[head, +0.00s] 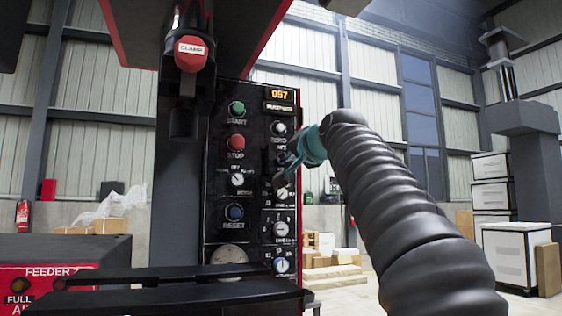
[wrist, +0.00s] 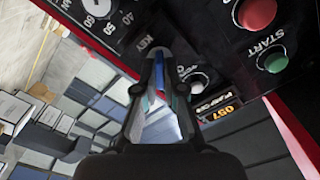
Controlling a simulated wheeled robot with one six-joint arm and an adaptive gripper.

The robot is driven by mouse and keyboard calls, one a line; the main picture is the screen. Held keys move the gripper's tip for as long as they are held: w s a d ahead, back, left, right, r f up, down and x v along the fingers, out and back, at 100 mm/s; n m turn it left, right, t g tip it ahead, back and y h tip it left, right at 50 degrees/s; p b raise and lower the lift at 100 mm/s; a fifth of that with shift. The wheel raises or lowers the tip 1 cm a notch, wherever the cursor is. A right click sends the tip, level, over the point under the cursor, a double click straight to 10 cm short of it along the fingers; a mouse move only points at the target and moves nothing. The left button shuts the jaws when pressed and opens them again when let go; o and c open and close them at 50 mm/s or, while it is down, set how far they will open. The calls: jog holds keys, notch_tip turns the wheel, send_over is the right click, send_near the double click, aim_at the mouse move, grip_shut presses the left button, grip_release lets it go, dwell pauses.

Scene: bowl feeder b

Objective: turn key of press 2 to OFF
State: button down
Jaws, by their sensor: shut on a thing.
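The black control panel (head: 257,215) stands upright in the middle of the head view. My gripper (head: 281,175) reaches its right column from the right, just below the zero knob (head: 279,128). In the wrist view my gripper (wrist: 157,65) points at the panel beside the word KEY. Its fingers are closed in at the key switch, and I take the thing between them to be the key. The key is mostly hidden by the fingers, so its turn position cannot be read. A dial (head: 282,194) shows just below the gripper.
Close by are the green START button (head: 237,108), red STOP button (head: 236,142), a selector (head: 237,179) and blue RESET button (head: 235,212). A dark bar (head: 180,275) crosses low in front.

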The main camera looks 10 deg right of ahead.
jog(key=shift+n, duration=0.3)
jog(key=n, duration=0.4)
jog(key=shift+n, duration=0.3)
jog(key=n, duration=0.3)
jog(key=shift+n+b, duration=0.35)
jog(key=shift+n, duration=0.05)
jog(key=c, duration=1.2)
grip_release()
